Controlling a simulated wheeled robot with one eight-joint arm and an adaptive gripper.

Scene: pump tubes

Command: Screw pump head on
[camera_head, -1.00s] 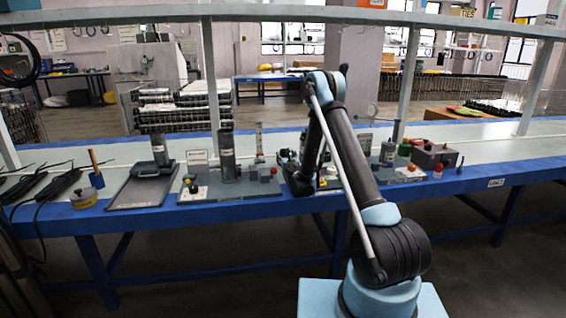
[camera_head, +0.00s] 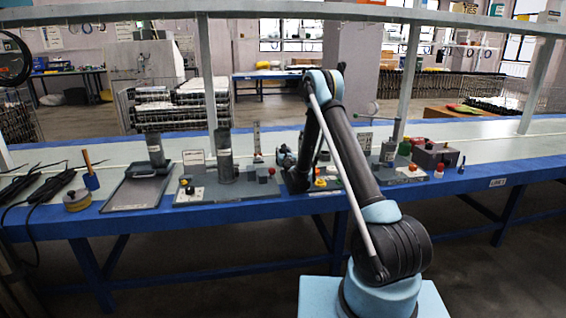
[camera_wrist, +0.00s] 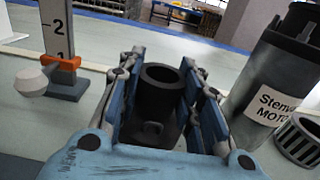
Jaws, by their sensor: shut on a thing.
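My gripper (camera_wrist: 163,122) is shut on a dark hollow cylinder (camera_wrist: 160,78) in the wrist view. The cylinder stands upright between the blue-grey fingers, open end up, with a small loop on its near side. I cannot tell for sure whether it is the pump head, and its lower end is hidden. A dark cylinder labelled as a motor (camera_wrist: 265,62) stands apart to the right of my gripper.
A scale post with an orange slider (camera_wrist: 62,62) stands left of my gripper. A slotted ring part (camera_wrist: 300,140) lies at right.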

